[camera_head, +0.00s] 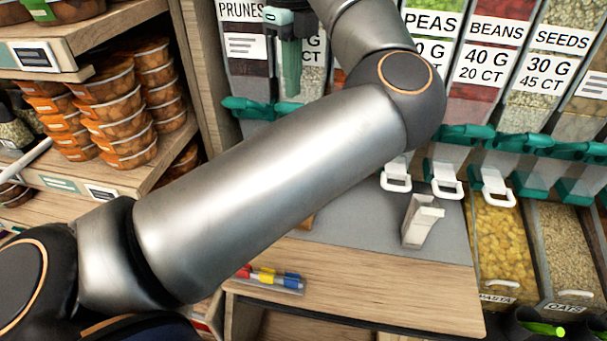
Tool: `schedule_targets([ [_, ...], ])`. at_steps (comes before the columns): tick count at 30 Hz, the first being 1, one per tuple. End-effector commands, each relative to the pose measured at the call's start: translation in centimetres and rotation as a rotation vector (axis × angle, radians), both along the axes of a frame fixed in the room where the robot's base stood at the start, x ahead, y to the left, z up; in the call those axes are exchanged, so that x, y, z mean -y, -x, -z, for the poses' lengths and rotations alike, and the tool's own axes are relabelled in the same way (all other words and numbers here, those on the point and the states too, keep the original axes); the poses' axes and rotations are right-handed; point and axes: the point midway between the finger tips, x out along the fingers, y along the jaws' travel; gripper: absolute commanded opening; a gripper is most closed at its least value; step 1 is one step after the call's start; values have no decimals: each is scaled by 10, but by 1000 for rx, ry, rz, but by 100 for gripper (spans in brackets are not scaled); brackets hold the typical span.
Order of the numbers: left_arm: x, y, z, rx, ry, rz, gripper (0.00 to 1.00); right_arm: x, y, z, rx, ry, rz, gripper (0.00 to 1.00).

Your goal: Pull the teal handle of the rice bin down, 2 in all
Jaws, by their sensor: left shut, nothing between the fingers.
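A row of clear dispenser bins with teal handles stands along the back. The bin right of the prunes bin (246,85) holds pale grains (314,84), and its name is hidden behind my left gripper and arm, so I cannot confirm it is the rice bin. Teal handles (255,108) show below these two bins, partly covered by my arm. My left gripper (291,90) points down in front of the pale-grain bin, above the handle level. Its fingers are shut with nothing between them. I cannot tell whether it touches the bin. My right gripper is out of view.
Bins of peas (431,25), beans (492,32) and seeds (560,40) stand to the right. White scoop handles (444,180) hang below. A white scoop stand (421,220) and markers (268,277) are on the counter. Stacked orange tubs (120,115) fill the left shelf.

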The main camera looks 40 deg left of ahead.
Motion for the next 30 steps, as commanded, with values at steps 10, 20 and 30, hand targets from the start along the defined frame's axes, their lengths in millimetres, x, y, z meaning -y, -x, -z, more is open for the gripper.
schedule_targets([
  [10, 1, 3, -5, 2, -1, -1, 0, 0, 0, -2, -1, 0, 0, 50],
  [20, 12, 20, -28, 6, -1, 1, 0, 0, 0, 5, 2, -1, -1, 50],
  [30, 18, 33, -43, 4, 3, 0, 0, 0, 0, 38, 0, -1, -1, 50],
])
